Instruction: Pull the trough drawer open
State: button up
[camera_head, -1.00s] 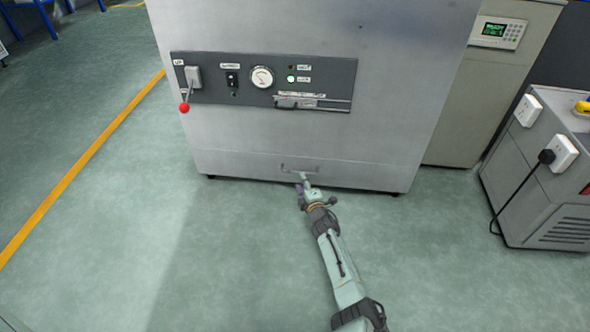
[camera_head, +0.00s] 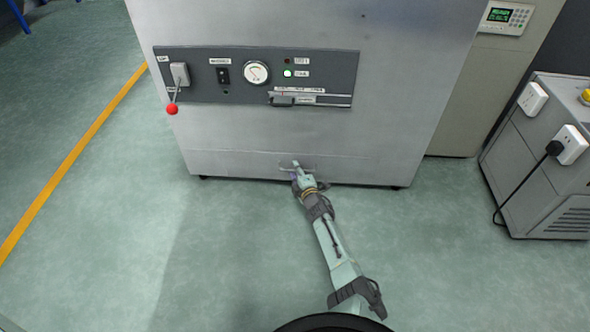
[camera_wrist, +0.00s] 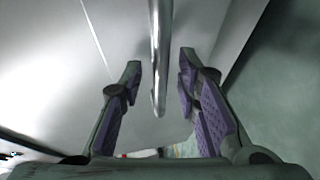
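The trough drawer is the low front panel (camera_head: 235,165) of the grey metal cabinet, near the floor. Its bar handle (camera_head: 312,167) shows partly behind my gripper in the head view. In the wrist view the handle (camera_wrist: 158,60) is a shiny metal bar between my two fingers. My gripper (camera_head: 296,166) is at the handle; in the wrist view my gripper (camera_wrist: 160,70) is open, with a gap on both sides of the bar. The drawer front looks flush with the cabinet, closed.
A control panel (camera_head: 205,75) with a gauge, switches and a red-knobbed lever (camera_head: 172,108) is above. A grey machine with plugs (camera_head: 535,165) stands at the right. The green floor (camera_head: 230,260) in front of the cabinet is clear apart from my arm.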

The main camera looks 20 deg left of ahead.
jog(key=shift+c, duration=0.2)
grip_shut()
dwell(0.6)
